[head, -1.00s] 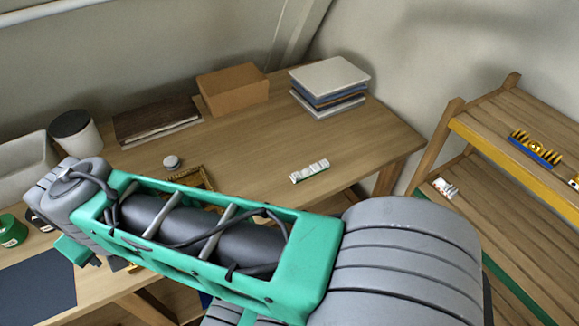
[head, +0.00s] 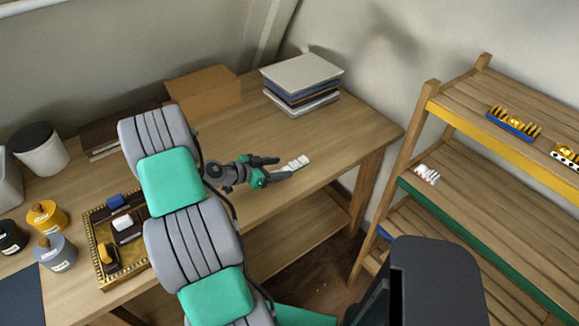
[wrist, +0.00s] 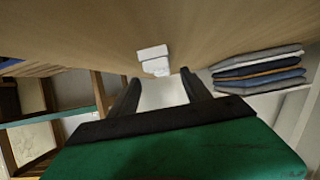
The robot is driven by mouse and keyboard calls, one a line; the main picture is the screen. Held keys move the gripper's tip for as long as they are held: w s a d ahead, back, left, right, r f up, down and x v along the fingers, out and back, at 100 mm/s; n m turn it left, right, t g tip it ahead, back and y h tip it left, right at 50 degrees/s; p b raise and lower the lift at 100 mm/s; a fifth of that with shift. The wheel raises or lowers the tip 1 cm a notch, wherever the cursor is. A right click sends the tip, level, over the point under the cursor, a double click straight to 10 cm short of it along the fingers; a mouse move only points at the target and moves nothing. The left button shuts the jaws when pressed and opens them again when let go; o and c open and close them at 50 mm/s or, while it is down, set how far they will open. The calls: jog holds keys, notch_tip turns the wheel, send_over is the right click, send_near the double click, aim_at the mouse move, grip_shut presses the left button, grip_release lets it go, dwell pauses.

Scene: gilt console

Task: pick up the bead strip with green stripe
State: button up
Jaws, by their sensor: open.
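The white bead strip (head: 296,162) lies on the wooden table near its right front edge. Its green stripe is hard to make out now. My gripper (head: 278,168) is open, low over the table just left of the strip. In the wrist view the strip (wrist: 153,60) shows as white blocks just beyond and between the two dark fingertips (wrist: 160,78). No strip is between the fingers. The strip's near end is partly hidden by my gripper in the head view.
A stack of books (head: 303,80) and a brown box (head: 203,90) stand at the table's back. A gilt tray (head: 97,217) with small items and several jars are at left. A wooden shelf (head: 480,205) at right holds another white piece (head: 427,174) and gold-and-blue pieces (head: 513,123).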

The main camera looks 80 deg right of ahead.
aim_at(289, 165)
jog(key=x, duration=0.3)
jog(key=shift+s+d+p, duration=0.15)
jog(key=shift+d+p, duration=0.15)
jog(key=shift+p, duration=0.05)
grip_shut()
